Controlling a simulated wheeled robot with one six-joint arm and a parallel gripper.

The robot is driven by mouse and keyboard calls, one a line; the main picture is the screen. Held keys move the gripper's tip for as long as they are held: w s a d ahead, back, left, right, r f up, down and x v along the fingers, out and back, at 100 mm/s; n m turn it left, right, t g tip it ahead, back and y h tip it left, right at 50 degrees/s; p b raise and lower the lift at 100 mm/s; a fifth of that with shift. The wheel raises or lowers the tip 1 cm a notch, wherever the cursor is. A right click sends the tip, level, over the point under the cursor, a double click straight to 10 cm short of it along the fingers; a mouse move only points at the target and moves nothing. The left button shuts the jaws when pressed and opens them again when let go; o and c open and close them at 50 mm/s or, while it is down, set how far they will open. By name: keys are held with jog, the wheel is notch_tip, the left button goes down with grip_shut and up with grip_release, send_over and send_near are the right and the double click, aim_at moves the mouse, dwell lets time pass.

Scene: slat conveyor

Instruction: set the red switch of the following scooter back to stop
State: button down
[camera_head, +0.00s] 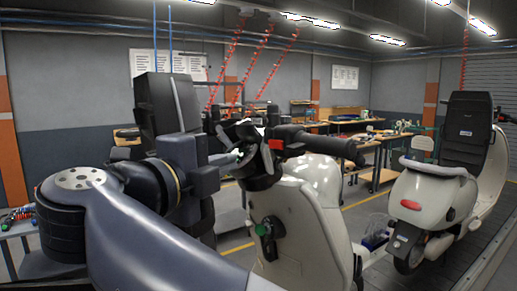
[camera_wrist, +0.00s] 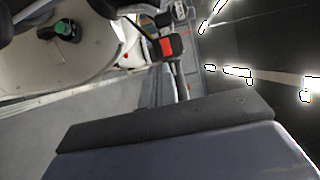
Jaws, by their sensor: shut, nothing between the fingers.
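The following scooter (camera_head: 312,205) is the near cream one in the middle of the head view, with a black handlebar grip (camera_head: 325,142). Its red switch (camera_head: 275,144) sits on the handlebar beside the inner end of the grip. The red switch also shows in the wrist view (camera_wrist: 168,47), top centre. I cannot tell its setting. My gripper (camera_head: 232,157) is shut and empty, left of the red switch in the head view. Its tips are hard to make out against the dark handlebar parts, so I cannot tell whether it touches them.
A green knob (camera_head: 262,229) is on the scooter's front panel; it also shows in the wrist view (camera_wrist: 64,28). Another cream scooter (camera_head: 430,195) with a black seat stands ahead at the right. Workbenches (camera_head: 365,147) stand behind. A small table with tools (camera_head: 18,222) is at far left.

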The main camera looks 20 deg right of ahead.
aim_at(276, 144)
jog(key=p+x, duration=0.3)
jog(key=x, duration=0.8)
jog(key=shift+w+d, duration=0.2)
jog(key=shift+d, duration=0.1)
